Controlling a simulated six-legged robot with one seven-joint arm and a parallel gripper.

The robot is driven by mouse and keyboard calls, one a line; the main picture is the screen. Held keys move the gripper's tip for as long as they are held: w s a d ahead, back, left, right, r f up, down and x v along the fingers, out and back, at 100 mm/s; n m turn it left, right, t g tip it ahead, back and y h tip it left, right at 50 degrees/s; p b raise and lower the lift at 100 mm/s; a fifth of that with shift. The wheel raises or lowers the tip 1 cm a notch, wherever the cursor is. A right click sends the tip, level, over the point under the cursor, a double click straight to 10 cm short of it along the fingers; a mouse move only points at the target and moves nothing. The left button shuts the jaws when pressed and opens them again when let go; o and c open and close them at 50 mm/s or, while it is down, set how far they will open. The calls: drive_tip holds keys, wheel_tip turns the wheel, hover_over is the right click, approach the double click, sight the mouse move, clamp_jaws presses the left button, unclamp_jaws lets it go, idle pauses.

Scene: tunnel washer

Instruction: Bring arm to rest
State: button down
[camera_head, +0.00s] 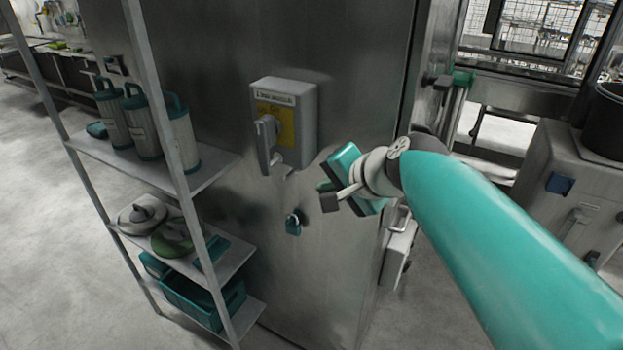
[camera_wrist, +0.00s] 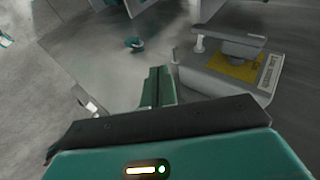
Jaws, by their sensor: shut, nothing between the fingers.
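My gripper (camera_head: 328,190) is at the end of my teal arm, in front of a tall steel cabinet (camera_head: 350,70). In the wrist view the fingers (camera_wrist: 157,86) are together with nothing between them. A grey switch box (camera_head: 284,124) with a yellow plate and a rotary handle is on the cabinet, left of my gripper. The switch box also shows in the wrist view (camera_wrist: 215,75), right of the fingers, apart from them. A small teal padlock (camera_head: 293,223) is on the cabinet below the box. It shows in the wrist view (camera_wrist: 134,44) too.
A metal shelf rack (camera_head: 90,190) stands at the left with teal canisters (camera_head: 140,122), round lidded items and a teal crate (camera_head: 200,296). A grey machine (camera_head: 560,190) with a black bucket (camera_head: 606,125) is at the right. The floor at far left is clear.

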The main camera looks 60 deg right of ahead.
drive_tip(key=shift+s, duration=0.45)
drive_tip(key=w+a+f+n+g+y, duration=0.1)
drive_tip(key=w+a+f+n, duration=0.1)
drive_tip(key=w+a+n, duration=0.45)
drive_tip(key=w+a+f+n+g+y, duration=0.1)
drive_tip(key=w+a+n+y, duration=0.15)
drive_tip(key=a, duration=0.65)
drive_tip(key=a+f+n+g, duration=0.2)
drive_tip(key=a+f+n, duration=0.2)
drive_tip(key=a+n, duration=0.5)
drive_tip(key=a, duration=0.4)
drive_tip(key=shift+w+a+h, duration=0.15)
drive_tip(key=shift+a+h, duration=0.05)
drive_tip(key=shift+h, duration=0.15)
drive_tip(key=shift+s+f, duration=0.1)
drive_tip(key=shift+s, duration=0.15)
